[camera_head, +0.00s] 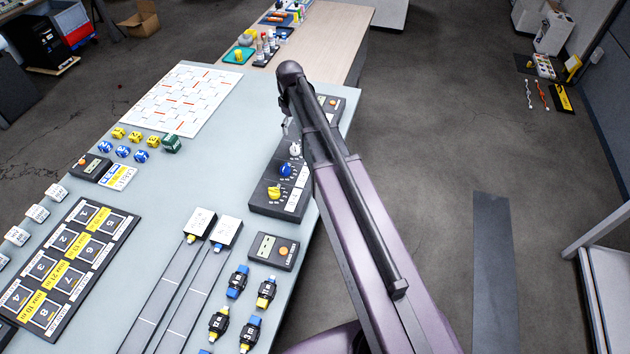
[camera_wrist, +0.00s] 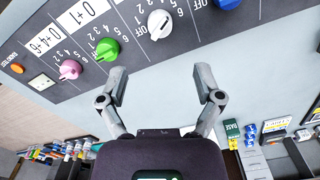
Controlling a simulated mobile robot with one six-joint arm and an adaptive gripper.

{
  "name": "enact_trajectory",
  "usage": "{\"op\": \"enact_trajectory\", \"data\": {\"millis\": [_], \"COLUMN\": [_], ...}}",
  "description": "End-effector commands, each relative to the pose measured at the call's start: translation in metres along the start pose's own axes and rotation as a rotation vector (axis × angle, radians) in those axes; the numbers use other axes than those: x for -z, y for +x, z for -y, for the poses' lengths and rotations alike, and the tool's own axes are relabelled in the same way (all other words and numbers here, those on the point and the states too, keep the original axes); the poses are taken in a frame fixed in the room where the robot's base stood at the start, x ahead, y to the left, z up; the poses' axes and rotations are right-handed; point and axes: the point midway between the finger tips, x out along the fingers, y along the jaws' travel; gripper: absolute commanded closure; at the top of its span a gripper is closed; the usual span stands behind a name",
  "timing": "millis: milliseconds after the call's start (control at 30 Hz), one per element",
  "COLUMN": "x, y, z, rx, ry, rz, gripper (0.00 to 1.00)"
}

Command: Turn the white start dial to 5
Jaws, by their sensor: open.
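The white start dial (camera_wrist: 159,24) sits on a dark panel (camera_wrist: 185,40) near the top of the wrist view, ringed by an OFF mark and numbers. Its exact setting is too small to tell. It also shows in the head view as a small white knob (camera_head: 295,149) just left of my arm. My gripper (camera_wrist: 162,76) is open and empty. Its two fingers are spread below the white dial in the wrist view, apart from it, with the gap roughly in line with the dial.
A green dial (camera_wrist: 107,49) and a pink dial (camera_wrist: 70,69) are left of the white one, and a blue dial (camera_wrist: 228,4) is right. A yellow dial (camera_head: 274,192) is at the panel's near end.

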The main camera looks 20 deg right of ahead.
Motion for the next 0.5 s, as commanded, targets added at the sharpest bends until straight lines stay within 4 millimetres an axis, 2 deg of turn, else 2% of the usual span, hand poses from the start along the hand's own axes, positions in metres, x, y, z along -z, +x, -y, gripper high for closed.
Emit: {"op": "enact_trajectory", "data": {"millis": [100,500], "x": [0.000,0.000], "y": [-0.015,-0.041], "z": [0.000,0.000], "rx": [0.000,0.000], "ry": [0.000,0.000], "rz": [0.000,0.000], "gripper": [0.16,0.16]}}
